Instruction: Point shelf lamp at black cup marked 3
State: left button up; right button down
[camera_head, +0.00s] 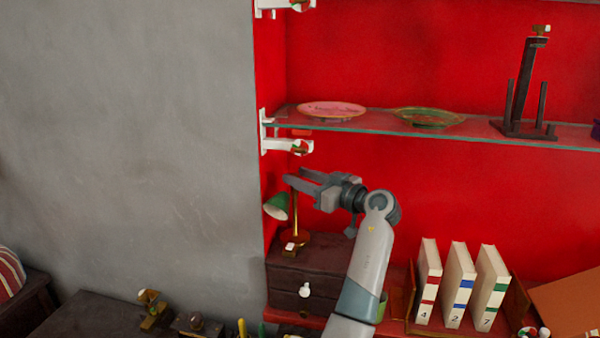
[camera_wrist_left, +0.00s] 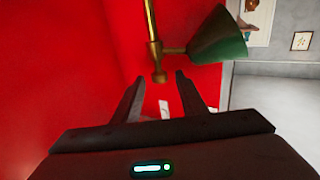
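The shelf lamp has a green shade (camera_head: 277,206) and a brass stem (camera_head: 294,215), and stands on a dark drawer box against the red wall. Its shade also shows in the left wrist view (camera_wrist_left: 218,38), to the right of the brass stem (camera_wrist_left: 153,35). My left gripper (camera_head: 303,180) is level with the top of the lamp, its fingers spread. In the left wrist view the open fingertips (camera_wrist_left: 160,76) are on either side of the stem's end, with nothing clearly gripped. I see no black cup marked 3. My right gripper is out of view.
A glass shelf (camera_head: 380,131) above holds a pink plate (camera_head: 332,110), a green plate (camera_head: 428,117) and a dark stand (camera_head: 522,100). Binders marked 4, 2 and 7 (camera_head: 457,285) stand at the right. A grey wall (camera_head: 130,130) fills the left.

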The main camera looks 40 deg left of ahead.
pick_arm(q)
jog(key=shift+a, duration=0.25)
grip_shut()
